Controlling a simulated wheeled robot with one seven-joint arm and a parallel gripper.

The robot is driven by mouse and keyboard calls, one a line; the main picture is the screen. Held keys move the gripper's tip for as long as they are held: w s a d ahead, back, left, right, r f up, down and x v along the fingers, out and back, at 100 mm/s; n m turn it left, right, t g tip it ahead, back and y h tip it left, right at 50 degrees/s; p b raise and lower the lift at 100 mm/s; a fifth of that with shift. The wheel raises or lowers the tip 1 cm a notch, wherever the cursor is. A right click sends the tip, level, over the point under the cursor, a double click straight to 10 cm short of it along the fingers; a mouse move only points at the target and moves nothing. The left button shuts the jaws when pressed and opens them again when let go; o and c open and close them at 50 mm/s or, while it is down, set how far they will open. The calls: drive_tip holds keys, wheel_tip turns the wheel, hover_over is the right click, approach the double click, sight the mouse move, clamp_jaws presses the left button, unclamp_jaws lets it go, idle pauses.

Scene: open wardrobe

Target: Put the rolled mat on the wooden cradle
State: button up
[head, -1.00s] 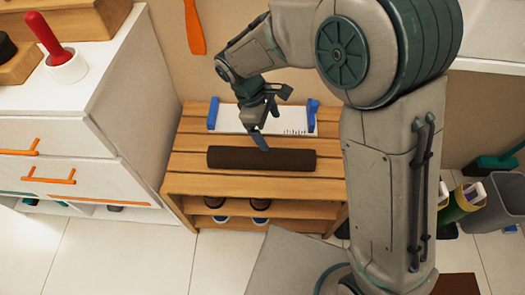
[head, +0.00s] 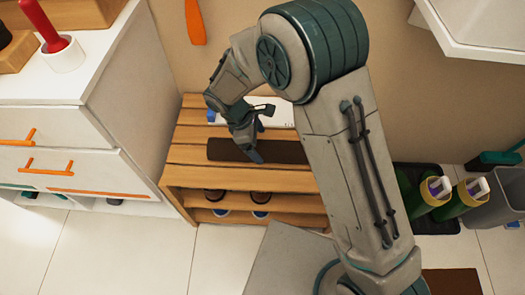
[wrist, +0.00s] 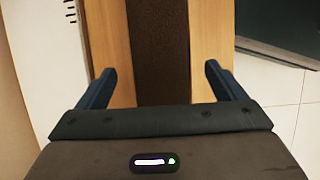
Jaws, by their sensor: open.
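The rolled mat (head: 285,152) is a dark brown roll lying across the top of a slatted wooden bench (head: 185,176). My gripper (head: 256,154) is open over the middle of the mat in the head view and hides part of it. In the wrist view, the mat (wrist: 158,45) runs away from me between the two open fingers (wrist: 158,74), with pale wood slats on both sides. Whether the fingers reach down beside it is unclear. I cannot tell which thing is the wooden cradle.
A white board (head: 283,117) with a blue end stands behind the mat, partly hidden by my arm. Shoes (head: 262,197) sit on the bench's lower shelf. A white drawer cabinet (head: 90,90) stands at the left. Green containers (head: 425,197) and a grey bin (head: 500,200) stand at the right.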

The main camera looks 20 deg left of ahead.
sight(259, 145)
drive_tip(key=x, duration=0.1)
drive_tip(key=b+x, duration=0.1)
drive_tip(key=x, duration=0.2)
drive_tip(key=shift+a+f+b, duration=0.15)
drive_tip(key=shift+f+b, duration=0.15)
drive_tip(key=shift+f, duration=0.15)
drive_tip(key=c, duration=1.2)
drive_tip(key=shift+c, duration=0.5)
drive_tip(key=shift+r, duration=0.15)
